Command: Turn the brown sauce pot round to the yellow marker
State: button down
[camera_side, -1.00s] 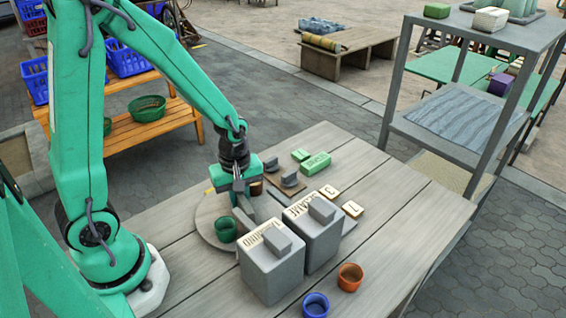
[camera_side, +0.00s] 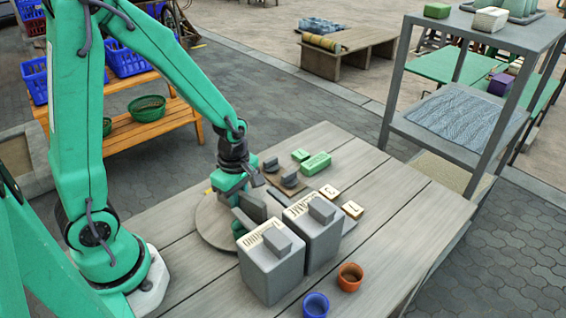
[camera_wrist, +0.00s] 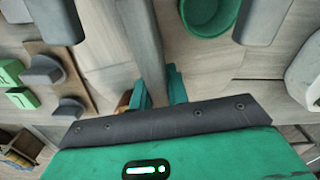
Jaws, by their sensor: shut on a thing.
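My gripper (camera_side: 246,216) is low over the round wooden turntable (camera_side: 208,226), shut on what looks like a grey upright bar (camera_wrist: 140,45) standing on it. The brown sauce pot is hidden behind my gripper in the side view; a small brown patch (camera_wrist: 124,101) beside my gripper in the wrist view may be part of it. A green pot (camera_wrist: 207,12) sits on the turntable and is mostly covered in the side view. The yellow marker (camera_side: 208,191) is a small patch at the turntable's far left edge.
Beyond are boards with grey knobs (camera_side: 290,181) and green blocks (camera_side: 315,163). Blue (camera_side: 315,305) and orange (camera_side: 350,276) cups stand near the front.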

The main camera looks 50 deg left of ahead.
jog(key=shift+r+n, duration=0.1)
jog(key=shift+n, duration=2.7)
jog(key=shift+s+n, duration=0.1)
jog(key=shift+n, duration=0.3)
jog(key=c, duration=1.4)
grip_release()
jog(key=shift+o, duration=0.2)
jog(key=shift+r, duration=0.1)
jog(key=shift+r, duration=3.75)
